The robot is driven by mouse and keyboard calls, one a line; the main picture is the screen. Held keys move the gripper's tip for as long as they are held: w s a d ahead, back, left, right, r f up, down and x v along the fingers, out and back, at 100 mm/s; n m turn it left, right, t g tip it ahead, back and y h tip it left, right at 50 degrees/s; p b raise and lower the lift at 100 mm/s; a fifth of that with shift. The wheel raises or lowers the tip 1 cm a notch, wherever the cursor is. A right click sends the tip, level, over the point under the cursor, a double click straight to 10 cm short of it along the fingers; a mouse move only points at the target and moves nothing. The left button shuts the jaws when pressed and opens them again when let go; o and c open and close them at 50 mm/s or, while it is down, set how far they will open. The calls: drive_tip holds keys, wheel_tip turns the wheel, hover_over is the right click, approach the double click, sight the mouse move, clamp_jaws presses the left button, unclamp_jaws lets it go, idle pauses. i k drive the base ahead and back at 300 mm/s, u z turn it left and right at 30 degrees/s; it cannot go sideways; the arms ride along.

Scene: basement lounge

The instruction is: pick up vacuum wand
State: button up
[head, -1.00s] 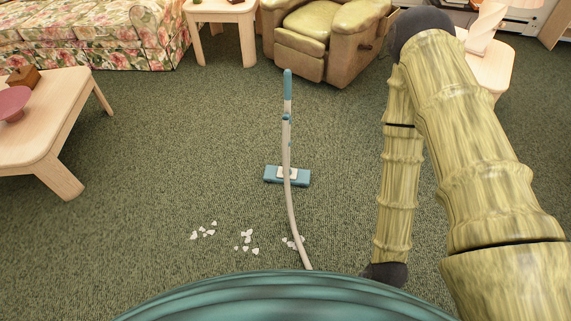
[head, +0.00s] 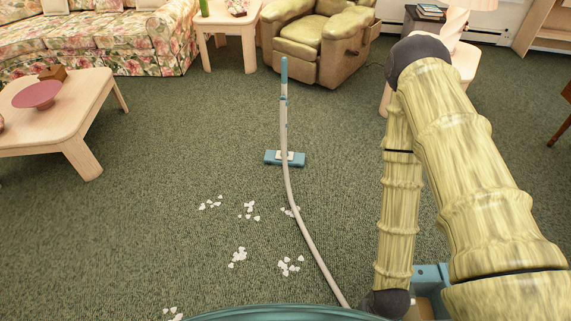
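The vacuum wand (head: 284,105) stands upright on the green carpet ahead of me, near the middle of the head view. It has a teal handle on top, a pale tube and a flat teal floor head (head: 270,158) at its foot. A pale hose (head: 309,235) runs from it down towards the front edge, its near end hidden behind my body. My arm is folded at the right, well apart from the wand. My gripper is not visible in this view.
White scraps (head: 238,257) lie in several clusters on the carpet. A wooden coffee table (head: 85,112) with a pink bowl (head: 37,95) stands left. A green armchair (head: 318,45), side table (head: 232,17) and floral sofa (head: 105,40) stand behind. A teal-sided box (head: 431,275) is partly hidden beside my arm.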

sight(271, 156)
drive_tip(key=u, duration=0.65)
drive_tip(key=i, duration=0.4)
drive_tip(key=u, duration=0.5)
drive_tip(key=i, duration=1.85)
drive_tip(key=z, duration=1.45)
drive_tip(key=i, duration=0.5)
drive_tip(key=z, duration=0.5)
